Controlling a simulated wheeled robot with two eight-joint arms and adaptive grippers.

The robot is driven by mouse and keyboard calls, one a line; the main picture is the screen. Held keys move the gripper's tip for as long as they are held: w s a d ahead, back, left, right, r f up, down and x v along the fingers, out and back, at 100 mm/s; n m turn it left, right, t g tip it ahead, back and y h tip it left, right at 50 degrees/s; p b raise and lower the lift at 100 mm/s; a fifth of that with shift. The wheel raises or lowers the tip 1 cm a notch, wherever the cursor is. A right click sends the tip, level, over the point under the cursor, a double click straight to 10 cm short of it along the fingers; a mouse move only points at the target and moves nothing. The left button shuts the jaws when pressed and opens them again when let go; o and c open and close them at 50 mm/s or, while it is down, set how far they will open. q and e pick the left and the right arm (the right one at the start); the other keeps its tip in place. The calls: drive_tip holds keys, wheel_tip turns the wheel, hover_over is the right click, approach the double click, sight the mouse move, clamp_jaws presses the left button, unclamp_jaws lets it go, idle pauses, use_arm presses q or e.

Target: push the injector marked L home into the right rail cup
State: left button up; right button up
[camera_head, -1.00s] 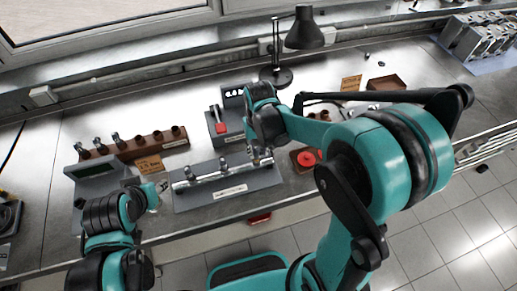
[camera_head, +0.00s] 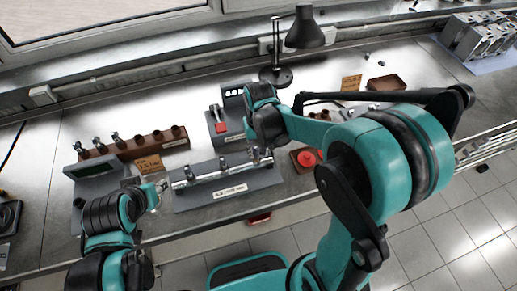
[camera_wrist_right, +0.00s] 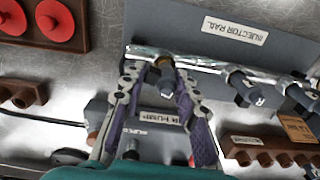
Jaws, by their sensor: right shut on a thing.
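The silver injector rail (camera_head: 205,177) lies on a grey base labelled INJECTOR RAIL (camera_head: 229,191); it also shows in the right wrist view (camera_wrist_right: 205,66). My right gripper (camera_head: 260,155) is over the rail's right end. In the right wrist view its two fingers (camera_wrist_right: 160,95) straddle an injector (camera_wrist_right: 164,75) standing at the rail, shut on it. Its mark is not readable, and I cannot tell how deep it sits in the cup. A neighbouring injector marked R (camera_wrist_right: 247,88) stands on the rail. My left gripper (camera_head: 160,196) is near the rail's left end; its opening is unclear.
A brown rack (camera_head: 150,146) with injectors stands behind the rail, near a grey box with a display (camera_head: 94,169). A grey unit with a red part (camera_head: 221,127) is behind the rail.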

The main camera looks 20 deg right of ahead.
drive_tip(key=shift+f, duration=0.3)
drive_tip(key=o, duration=1.2)
drive_tip(key=shift+o, duration=0.2)
drive_tip(key=shift+r, duration=0.1)
drive_tip(key=shift+r+p, duration=2.65)
drive_tip(key=shift+r, duration=1.05)
